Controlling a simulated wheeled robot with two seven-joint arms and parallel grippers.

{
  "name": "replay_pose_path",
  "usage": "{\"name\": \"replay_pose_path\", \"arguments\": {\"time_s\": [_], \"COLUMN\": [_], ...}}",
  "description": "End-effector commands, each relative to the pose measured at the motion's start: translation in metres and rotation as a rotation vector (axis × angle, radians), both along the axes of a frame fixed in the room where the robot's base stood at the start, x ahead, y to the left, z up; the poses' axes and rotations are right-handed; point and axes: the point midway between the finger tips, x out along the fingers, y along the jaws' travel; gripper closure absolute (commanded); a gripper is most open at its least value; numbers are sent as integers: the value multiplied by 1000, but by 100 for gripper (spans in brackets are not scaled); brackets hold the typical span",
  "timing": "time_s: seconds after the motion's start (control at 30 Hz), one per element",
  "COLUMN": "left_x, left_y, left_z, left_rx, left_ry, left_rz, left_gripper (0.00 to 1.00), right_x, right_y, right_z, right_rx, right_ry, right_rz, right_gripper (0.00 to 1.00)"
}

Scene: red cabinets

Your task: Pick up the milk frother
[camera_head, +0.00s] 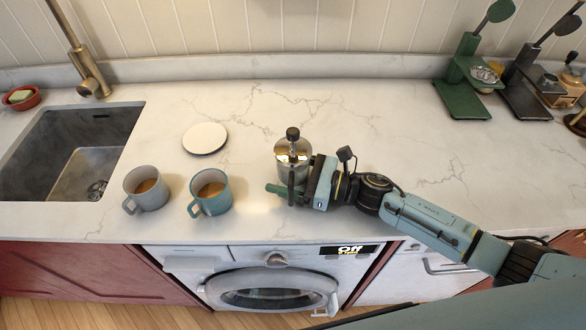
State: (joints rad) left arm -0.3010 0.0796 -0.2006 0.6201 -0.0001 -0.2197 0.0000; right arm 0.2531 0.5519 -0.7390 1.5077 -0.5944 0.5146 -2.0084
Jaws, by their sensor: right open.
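The milk frother (291,150) is a shiny metal pot with a black knob on its lid. It stands upright on the white marble counter, near the front edge. My right gripper (284,189) is at its front side, with its arm coming in from the right. The fingers are open at the lower front of the pot, around where its dark handle shows. I cannot tell whether they touch it. The gripper hides part of the pot's lower right side. My left gripper is not in view.
A grey mug (146,190) and a teal mug (209,192), both with brown drink, stand left of the pot. A round white disc (204,138) lies behind them. The sink (62,152) is far left. Green and black lever devices (463,85) stand back right.

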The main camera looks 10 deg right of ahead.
Motion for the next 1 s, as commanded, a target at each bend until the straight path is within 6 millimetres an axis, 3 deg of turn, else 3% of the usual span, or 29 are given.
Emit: {"name": "replay_pose_path", "arguments": {"time_s": [0.07,0.43,0.73,1.0], "left_x": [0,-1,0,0], "left_y": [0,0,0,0], "left_z": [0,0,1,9], "left_rx": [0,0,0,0], "left_ry": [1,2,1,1], "left_rz": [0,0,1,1], "left_gripper": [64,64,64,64], "right_x": [0,0,0,0], "right_y": [0,-1,-1,-1], "right_z": [0,0,8,57], "right_rx": [0,0,1,1], "right_ry": [0,0,-4,-9], "right_rz": [0,-1,1,2], "right_gripper": [27,75,75,75]}}
